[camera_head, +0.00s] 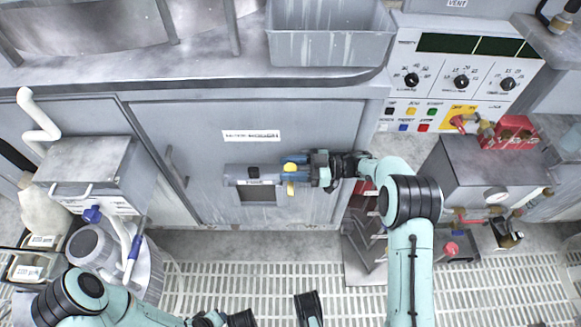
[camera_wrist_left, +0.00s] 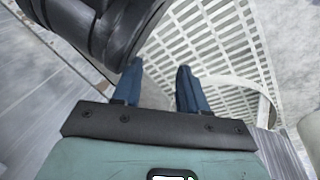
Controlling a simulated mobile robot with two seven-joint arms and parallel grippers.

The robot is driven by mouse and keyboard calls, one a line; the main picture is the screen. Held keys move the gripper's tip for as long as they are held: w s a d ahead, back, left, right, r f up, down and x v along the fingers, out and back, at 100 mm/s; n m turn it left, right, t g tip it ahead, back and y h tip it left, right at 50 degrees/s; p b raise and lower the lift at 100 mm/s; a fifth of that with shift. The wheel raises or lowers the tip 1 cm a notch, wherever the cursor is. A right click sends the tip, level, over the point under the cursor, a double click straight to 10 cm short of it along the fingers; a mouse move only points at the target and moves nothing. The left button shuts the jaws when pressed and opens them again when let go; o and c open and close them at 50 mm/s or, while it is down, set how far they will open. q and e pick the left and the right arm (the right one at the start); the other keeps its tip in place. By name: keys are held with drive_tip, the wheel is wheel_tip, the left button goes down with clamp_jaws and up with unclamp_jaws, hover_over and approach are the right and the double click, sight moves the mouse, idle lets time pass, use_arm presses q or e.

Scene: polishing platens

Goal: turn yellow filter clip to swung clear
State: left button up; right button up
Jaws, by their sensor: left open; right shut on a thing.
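The yellow filter clip (camera_head: 290,188) sits at the right end of a small grey filter housing (camera_head: 238,171) on the front of the grey cabinet. My left gripper is open and empty over the floor in the left wrist view (camera_wrist_left: 160,72), away from the clip.
A control panel with knobs (camera_head: 460,82) is at upper right, with a grey box and gauge (camera_head: 485,170) below it. A metal box (camera_head: 85,160) and white canister (camera_head: 95,250) stand at left. White floor grating (camera_head: 250,280) lies in front of the cabinet.

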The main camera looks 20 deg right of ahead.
drive_tip(key=o, duration=0.9)
drive_tip(key=shift+o, duration=0.2)
drive_tip(key=shift+d, duration=0.1)
use_arm(q)
drive_tip(key=shift+w+d+r+t+p, duration=0.15)
drive_tip(key=shift+w+r+t+p, duration=0.4)
drive_tip(key=shift+w+r, duration=0.7)
use_arm(e)
drive_tip(key=v, duration=1.3)
use_arm(q)
drive_tip(key=shift+s, duration=0.1)
use_arm(e)
drive_tip(key=shift+s, duration=0.2)
